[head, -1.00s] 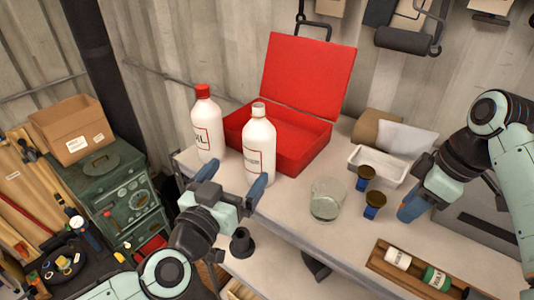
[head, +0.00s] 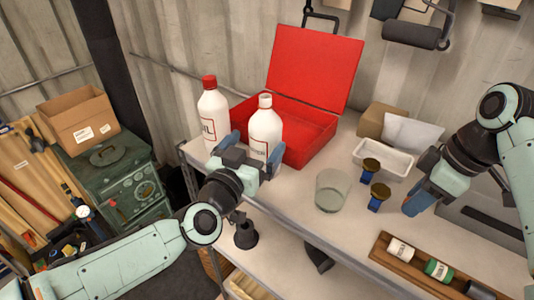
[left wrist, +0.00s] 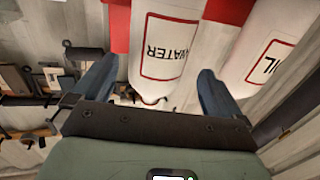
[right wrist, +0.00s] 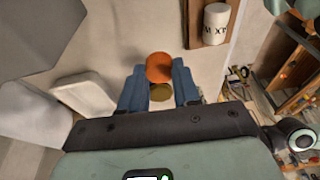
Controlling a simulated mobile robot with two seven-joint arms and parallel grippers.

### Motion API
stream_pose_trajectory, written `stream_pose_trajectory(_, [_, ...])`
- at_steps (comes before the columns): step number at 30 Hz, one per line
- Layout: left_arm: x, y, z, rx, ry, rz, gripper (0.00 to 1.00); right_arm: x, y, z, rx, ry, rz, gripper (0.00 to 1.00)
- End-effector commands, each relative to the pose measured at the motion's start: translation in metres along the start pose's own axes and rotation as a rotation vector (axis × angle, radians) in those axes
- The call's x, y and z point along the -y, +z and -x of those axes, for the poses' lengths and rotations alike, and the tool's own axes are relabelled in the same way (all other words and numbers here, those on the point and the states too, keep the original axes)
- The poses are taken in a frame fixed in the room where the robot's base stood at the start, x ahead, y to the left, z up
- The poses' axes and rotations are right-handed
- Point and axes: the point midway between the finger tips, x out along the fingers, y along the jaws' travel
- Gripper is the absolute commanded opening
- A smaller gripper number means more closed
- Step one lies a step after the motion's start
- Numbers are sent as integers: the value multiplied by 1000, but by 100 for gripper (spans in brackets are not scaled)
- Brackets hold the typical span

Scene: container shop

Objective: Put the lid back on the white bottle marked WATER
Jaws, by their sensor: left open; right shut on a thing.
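The white WATER bottle (head: 265,130) stands upright on the table with no lid on its neck. In the left wrist view its red-framed label (left wrist: 170,47) shows upside down. My left gripper (head: 253,152) is open, with one finger on each side of this bottle; I cannot tell whether they touch it. My right gripper (head: 414,202) is at the table's right. In the right wrist view an orange round cap (right wrist: 159,67) sits between its fingertips, and the gripper is shut on it. In the head view the cap is hidden.
The red-capped OIL bottle (head: 213,112) stands close left of the WATER bottle. An open red case (head: 315,125) is behind. A glass (head: 332,190), two gold-topped blue pieces (head: 371,166), a white tray (head: 390,150) and a wooden rack (head: 400,270) occupy the right side.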

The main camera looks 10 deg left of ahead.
Motion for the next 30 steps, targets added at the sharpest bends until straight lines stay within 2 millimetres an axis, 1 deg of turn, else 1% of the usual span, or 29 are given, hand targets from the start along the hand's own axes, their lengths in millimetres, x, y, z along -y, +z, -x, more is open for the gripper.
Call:
stream_pose_trajectory(8, [0, 0, -2, 1, 1, 0, 100, 0, 0, 0, 0, 0, 0, 4])
stream_pose_trajectory(11, [-3, 0, -15, 1, 2, -2, 100, 0, -1, 2, -1, 2, 1, 4])
stream_pose_trajectory(15, [-5, 1, -37, 1, 0, -4, 100, -1, -2, 5, -2, 4, 1, 4])
stream_pose_trajectory(19, [-4, 1, -50, 1, 0, -1, 100, -1, -2, 5, -3, 4, 1, 4])
stream_pose_trajectory(22, [-4, 1, -52, 1, 0, 0, 100, -1, -2, 5, -3, 4, 1, 4])
stream_pose_trajectory(30, [-4, 1, -52, 1, 0, 0, 100, -1, -2, 5, -3, 4, 1, 4])
